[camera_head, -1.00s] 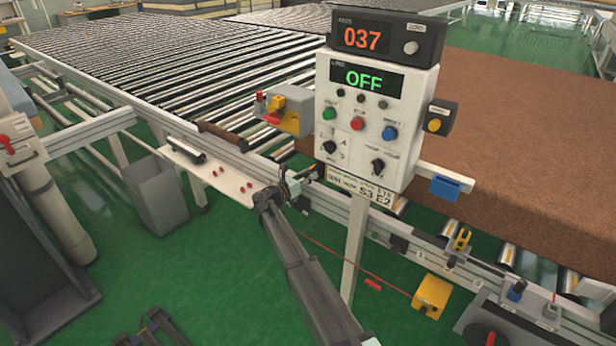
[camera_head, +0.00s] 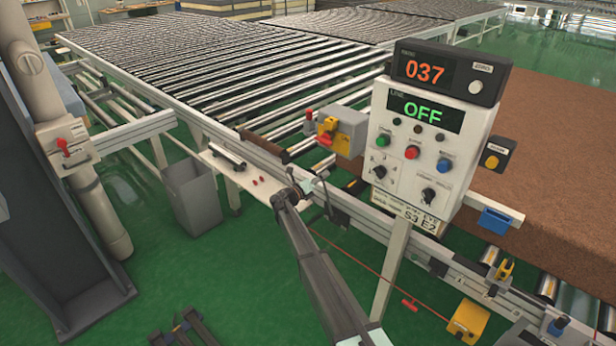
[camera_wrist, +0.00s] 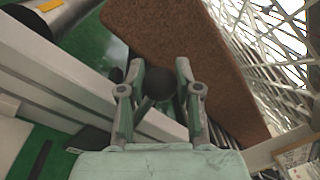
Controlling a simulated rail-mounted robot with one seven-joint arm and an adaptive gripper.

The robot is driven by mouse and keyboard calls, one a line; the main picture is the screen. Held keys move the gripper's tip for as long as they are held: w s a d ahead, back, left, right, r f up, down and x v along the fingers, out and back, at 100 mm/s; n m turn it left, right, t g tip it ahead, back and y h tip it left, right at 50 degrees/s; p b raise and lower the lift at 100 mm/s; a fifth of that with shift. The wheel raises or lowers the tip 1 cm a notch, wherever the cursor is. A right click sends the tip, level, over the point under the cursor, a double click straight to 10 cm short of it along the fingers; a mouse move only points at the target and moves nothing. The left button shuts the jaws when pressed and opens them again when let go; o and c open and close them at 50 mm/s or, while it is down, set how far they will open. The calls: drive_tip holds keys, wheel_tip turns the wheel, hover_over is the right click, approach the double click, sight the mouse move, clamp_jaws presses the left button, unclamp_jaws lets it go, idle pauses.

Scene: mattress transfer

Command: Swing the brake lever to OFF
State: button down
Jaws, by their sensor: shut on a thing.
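My gripper (camera_head: 308,187) is at the front rail, left of and below the control box. In the wrist view, my gripper (camera_wrist: 160,72) has its two fingers on either side of a dark round knob, which I take for the end of the brake lever (camera_wrist: 157,97). The fingers are shut on it. The lever's shaft and any OFF mark for it are hidden or too small to read. In the head view the wrist and fingers cover most of the lever.
The control box (camera_head: 395,150) shows 037 and a green OFF. A brown mattress (camera_head: 565,150) lies at the right; it also shows in the wrist view (camera_wrist: 180,40). Rollers (camera_head: 230,60) fill the back left. A grey bin (camera_head: 192,195) and a yellow box (camera_head: 468,321) stand near the rail.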

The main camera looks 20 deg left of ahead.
drive_tip(key=shift+w+a+f+n, duration=0.3)
drive_tip(key=shift+w+a+n, duration=0.2)
drive_tip(key=shift+a+n, duration=0.25)
drive_tip(key=c, duration=0.8)
unclamp_jaws()
drive_tip(key=shift+a+f, duration=0.1)
drive_tip(key=shift+f, duration=0.05)
drive_tip(key=shift+o, duration=0.2)
drive_tip(key=v, duration=1.2)
drive_tip(key=shift+f, duration=0.1)
